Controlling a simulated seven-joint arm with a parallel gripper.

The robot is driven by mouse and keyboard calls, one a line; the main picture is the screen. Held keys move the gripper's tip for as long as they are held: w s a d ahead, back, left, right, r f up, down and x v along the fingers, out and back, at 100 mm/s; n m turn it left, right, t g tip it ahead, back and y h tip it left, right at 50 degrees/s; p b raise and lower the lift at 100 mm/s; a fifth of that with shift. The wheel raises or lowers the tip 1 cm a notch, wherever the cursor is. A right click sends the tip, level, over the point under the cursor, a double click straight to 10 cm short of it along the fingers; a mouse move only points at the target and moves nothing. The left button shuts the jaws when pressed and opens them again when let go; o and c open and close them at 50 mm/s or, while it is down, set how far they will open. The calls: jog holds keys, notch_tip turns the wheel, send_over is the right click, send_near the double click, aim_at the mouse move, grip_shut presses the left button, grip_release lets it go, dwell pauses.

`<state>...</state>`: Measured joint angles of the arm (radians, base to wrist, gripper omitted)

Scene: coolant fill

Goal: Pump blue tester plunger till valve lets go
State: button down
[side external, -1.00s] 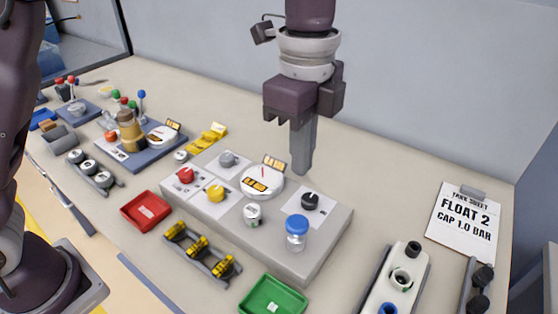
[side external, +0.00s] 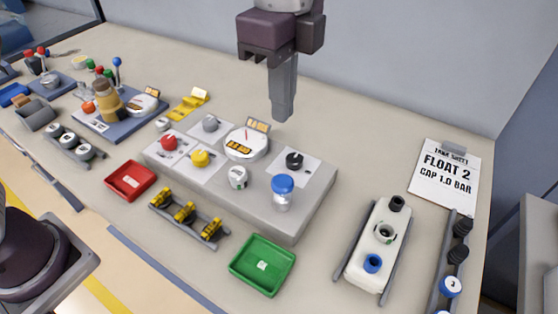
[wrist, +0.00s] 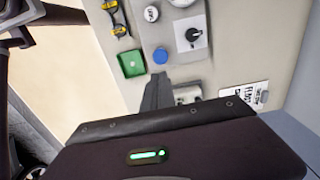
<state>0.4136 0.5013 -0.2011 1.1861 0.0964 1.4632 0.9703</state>
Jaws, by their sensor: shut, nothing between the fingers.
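The blue-topped plunger (side external: 283,184) stands upright on the front right part of a grey block (side external: 262,214), on a clear or pale cylinder. It also shows in the wrist view (wrist: 160,55). My gripper (side external: 282,115) is shut and empty, pointing down. In the side view it appears above and behind the plunger, apart from it. In the wrist view my gripper (wrist: 158,82) ends just below the blue cap in the picture. A round white gauge (side external: 246,144) with a red needle and a black knob (side external: 294,160) sit on the same block.
Red (side external: 169,143) and yellow (side external: 200,158) knobs share the block. A red tray (side external: 131,181), a green tray (side external: 263,265) and a rack of yellow clips (side external: 186,214) lie in front. A white holder (side external: 378,246) stands right. A sheet (side external: 447,178) reads "FLOAT 2, CAP 1.0 BAR".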

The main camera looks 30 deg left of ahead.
aim_at(280, 181)
notch_tip(280, 181, down, 14)
jog(key=shift+r, duration=0.15)
dwell(0.4)
jog(key=shift+f, duration=1.5)
jog(key=shift+a, duration=0.1)
notch_tip(280, 181, up, 14)
jog(key=shift+r, duration=0.25)
dwell(0.5)
